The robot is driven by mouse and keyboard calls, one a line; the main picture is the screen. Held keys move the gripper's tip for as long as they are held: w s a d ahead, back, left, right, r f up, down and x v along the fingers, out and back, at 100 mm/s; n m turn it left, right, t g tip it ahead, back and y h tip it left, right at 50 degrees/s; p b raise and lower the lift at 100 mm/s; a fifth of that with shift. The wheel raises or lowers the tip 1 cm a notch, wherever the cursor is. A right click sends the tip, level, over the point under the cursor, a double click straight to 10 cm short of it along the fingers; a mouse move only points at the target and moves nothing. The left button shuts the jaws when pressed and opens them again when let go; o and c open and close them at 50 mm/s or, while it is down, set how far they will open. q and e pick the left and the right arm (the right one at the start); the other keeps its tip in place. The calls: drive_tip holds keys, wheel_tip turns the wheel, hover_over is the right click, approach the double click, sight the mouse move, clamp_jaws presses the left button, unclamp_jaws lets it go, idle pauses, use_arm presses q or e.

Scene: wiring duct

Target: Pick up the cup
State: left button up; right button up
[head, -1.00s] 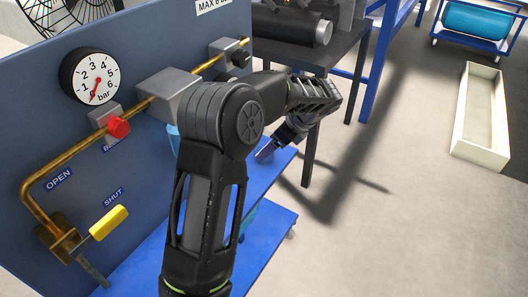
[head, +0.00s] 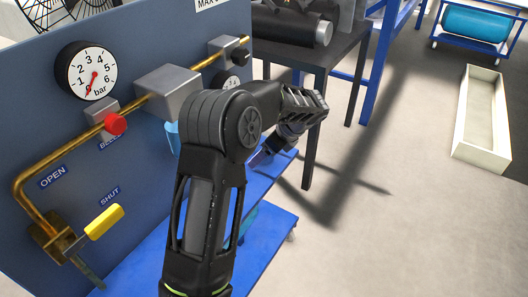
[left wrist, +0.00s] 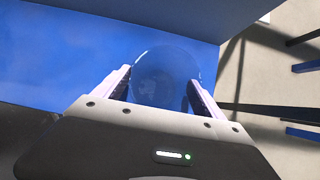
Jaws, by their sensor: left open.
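A round, see-through bluish cup (left wrist: 166,78) shows in the left wrist view. It sits between the two fingers of my left gripper (left wrist: 160,85), over a blue surface. The fingers are spread, one on each side of it; I cannot tell whether either touches it. In the head view my left gripper (head: 260,159) is beyond my forearm, low by the blue shelf, and mostly dark and partly hidden. The cup cannot be made out for sure there, as my arm covers that area. My right gripper is not in view.
Left of my arm stands a blue-grey panel (head: 150,45) with a gauge (head: 90,70), brass pipe, red knob (head: 116,124) and yellow handle (head: 103,221). A blue lower shelf (head: 262,245) lies below. A dark table (head: 345,45) stands behind. The floor at right is open around a pale crate (head: 493,155).

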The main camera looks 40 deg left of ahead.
use_arm(q)
drive_tip(key=c, duration=1.4)
wheel_tip(320, 180, up, 10)
drive_tip(key=p, duration=0.3)
